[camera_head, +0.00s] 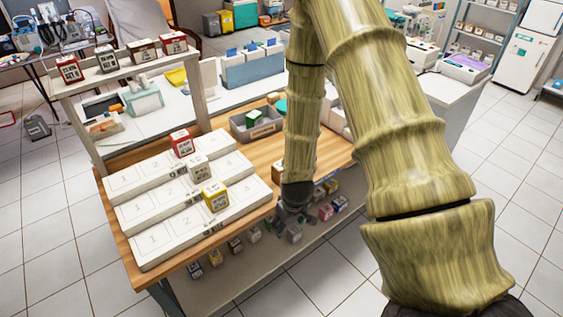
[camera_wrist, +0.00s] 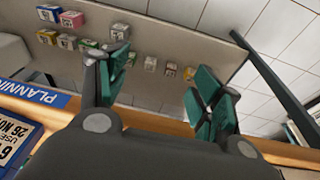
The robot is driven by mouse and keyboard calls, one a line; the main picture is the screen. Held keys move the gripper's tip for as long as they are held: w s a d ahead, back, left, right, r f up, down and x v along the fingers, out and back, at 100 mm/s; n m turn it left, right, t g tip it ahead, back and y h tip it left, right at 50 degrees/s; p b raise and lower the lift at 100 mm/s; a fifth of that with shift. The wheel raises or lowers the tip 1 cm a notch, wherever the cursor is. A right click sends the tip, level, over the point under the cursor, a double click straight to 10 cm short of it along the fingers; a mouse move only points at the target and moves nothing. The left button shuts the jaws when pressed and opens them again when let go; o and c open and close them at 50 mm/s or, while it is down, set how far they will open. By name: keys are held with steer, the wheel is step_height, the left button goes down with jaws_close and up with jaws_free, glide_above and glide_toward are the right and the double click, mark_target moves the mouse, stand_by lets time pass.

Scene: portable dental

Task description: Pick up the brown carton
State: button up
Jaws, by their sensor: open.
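A brown carton (camera_head: 143,49) with a white label stands on the raised rack at the back left, between other small cartons. Another brownish carton (camera_head: 278,171) is partly hidden behind my arm on the wooden table. My gripper (camera_head: 290,218) points down at the table's front right edge, small and partly blurred in the head view. In the wrist view my gripper (camera_wrist: 160,88) is open, its teal pads wide apart with nothing between them. I cannot tell a brown carton for certain in the wrist view.
The wooden table (camera_head: 262,150) holds white numbered steps (camera_head: 150,247) with red, white and yellow cartons, and a grey bin (camera_head: 241,131). Several cartons sit on the lower shelf (camera_wrist: 150,103) beyond the fingers. Tiled floor is clear.

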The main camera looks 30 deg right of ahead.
steer(key=t+y, duration=0.1)
steer(key=t, duration=0.1)
glide_toward(277, 169)
steer(key=d+f, duration=0.3)
steer(key=shift+n, duration=0.4)
steer(key=shift+w+p+x, duration=0.2)
steer(key=shift+p+x, duration=0.3)
steer(key=shift+x, duration=0.85)
steer(key=shift+w+p+x, duration=0.25)
steer(key=shift+p+x, duration=0.2)
steer(key=shift+x, duration=0.95)
steer(key=shift+d+r, duration=0.1)
steer(key=shift+r, duration=0.05)
steer(key=shift+w, duration=0.1)
steer(key=shift+p+x, duration=0.7)
steer(key=shift+x, duration=0.3)
steer(key=shift+p+x, duration=0.45)
steer(key=shift+x, duration=1.1)
steer(key=c, duration=0.8)
